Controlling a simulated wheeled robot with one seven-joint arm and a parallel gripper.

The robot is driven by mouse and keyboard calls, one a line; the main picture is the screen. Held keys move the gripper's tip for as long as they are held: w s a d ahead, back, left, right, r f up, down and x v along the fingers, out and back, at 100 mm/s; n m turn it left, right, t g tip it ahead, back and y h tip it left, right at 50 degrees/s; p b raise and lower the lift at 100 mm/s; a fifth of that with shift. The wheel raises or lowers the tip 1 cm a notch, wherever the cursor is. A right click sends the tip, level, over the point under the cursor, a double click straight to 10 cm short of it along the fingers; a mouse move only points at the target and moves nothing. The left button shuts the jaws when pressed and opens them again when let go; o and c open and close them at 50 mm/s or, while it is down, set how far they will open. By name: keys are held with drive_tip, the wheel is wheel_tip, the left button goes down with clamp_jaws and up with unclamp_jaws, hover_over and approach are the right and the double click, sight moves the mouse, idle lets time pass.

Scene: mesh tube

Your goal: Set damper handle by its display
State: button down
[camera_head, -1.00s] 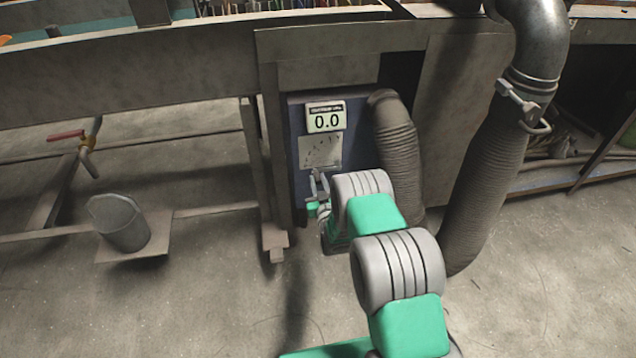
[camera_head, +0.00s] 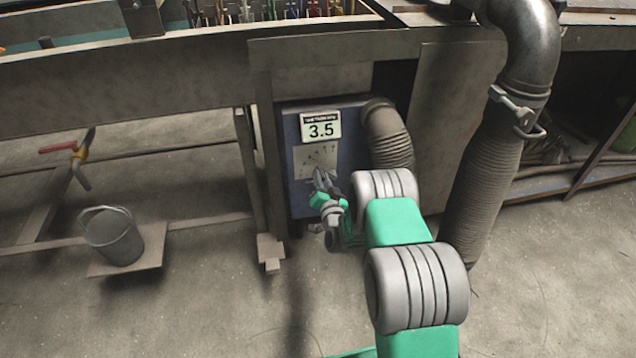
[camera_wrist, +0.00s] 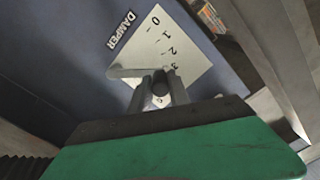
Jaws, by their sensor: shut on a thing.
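The damper box (camera_head: 300,150) is a dark blue cabinet under the bench in the head view. Its display (camera_head: 321,127) reads 3.5. Below it is a pale scale plate (camera_head: 318,158); in the wrist view the plate (camera_wrist: 165,50) shows 0, 1, 2 and 3 beside the word DAMPER. The grey damper handle (camera_wrist: 140,72) stands in front of the plate, its bar reaching left. My gripper (camera_wrist: 160,88) is shut on the handle, with a finger on either side of it. In the head view my gripper (camera_head: 322,182) is at the lower part of the plate.
A ribbed hose (camera_head: 388,135) leaves the box on the right. A large duct (camera_head: 490,180) with a clamp hangs further right. A bucket (camera_head: 112,236) stands on a low board at left, near a red-handled valve (camera_head: 62,149). The front floor is clear.

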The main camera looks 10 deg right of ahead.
drive_tip(key=shift+w+d+r+m, duration=0.15)
drive_tip(key=shift+d+r+m, duration=0.1)
drive_tip(key=shift+r+m, duration=0.2)
drive_tip(key=c, duration=1.2)
unclamp_jaws()
drive_tip(key=shift+f, duration=0.1)
drive_tip(key=shift+c, duration=0.2)
drive_tip(key=s, duration=0.8)
drive_tip(key=shift+b, duration=0.35)
idle(0.4)
